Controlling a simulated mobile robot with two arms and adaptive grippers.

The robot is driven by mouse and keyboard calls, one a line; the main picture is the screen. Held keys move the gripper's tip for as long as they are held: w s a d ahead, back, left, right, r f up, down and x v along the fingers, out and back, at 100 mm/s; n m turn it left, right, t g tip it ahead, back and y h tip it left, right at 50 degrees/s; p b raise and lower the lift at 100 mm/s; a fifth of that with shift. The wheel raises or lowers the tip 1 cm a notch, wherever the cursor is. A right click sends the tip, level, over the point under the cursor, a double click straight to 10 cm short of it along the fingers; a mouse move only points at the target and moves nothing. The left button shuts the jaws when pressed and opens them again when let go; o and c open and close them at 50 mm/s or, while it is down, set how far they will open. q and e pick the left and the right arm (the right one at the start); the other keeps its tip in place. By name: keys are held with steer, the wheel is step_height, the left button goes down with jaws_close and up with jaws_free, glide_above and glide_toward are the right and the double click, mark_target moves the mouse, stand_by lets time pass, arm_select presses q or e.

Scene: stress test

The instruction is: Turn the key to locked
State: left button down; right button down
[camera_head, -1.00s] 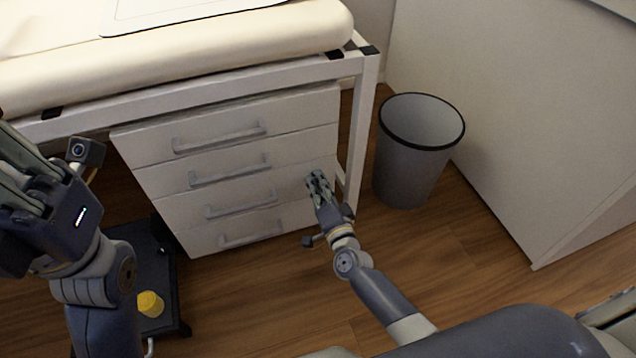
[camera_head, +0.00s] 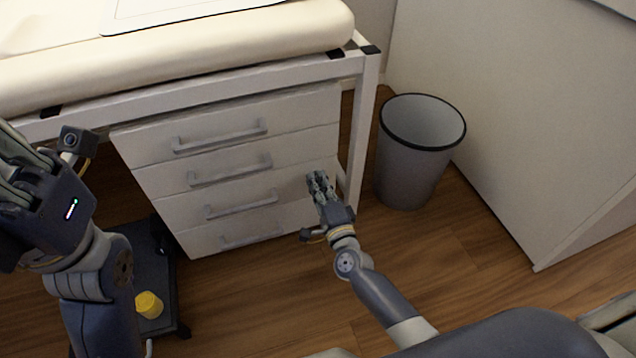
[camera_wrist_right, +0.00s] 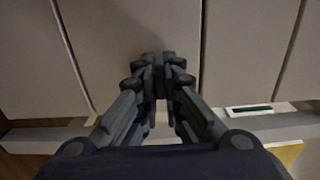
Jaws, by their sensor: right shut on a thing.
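A white drawer cabinet (camera_head: 228,165) with several drawers stands under the bench. My right gripper (camera_head: 318,179) is at the right side of the cabinet's front, level with the lower drawers. In the right wrist view its fingers (camera_wrist_right: 154,62) are closed together against the pale front panels. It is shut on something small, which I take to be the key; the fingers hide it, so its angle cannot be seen. My left gripper (camera_head: 14,170) is at the left edge, away from the cabinet front; its fingers are partly cut off.
A padded bench (camera_head: 240,40) on a white frame stands over the cabinet. A grey waste bin (camera_head: 408,170) stands right of the frame leg. A large white panel (camera_head: 520,120) bounds the right. A yellow object (camera_head: 149,305) sits on a dark base at lower left. Wooden floor is clear in front.

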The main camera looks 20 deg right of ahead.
steer(key=c, duration=1.7)
jaws_free()
steer(key=s, duration=1.2)
steer(key=shift+d, duration=0.25)
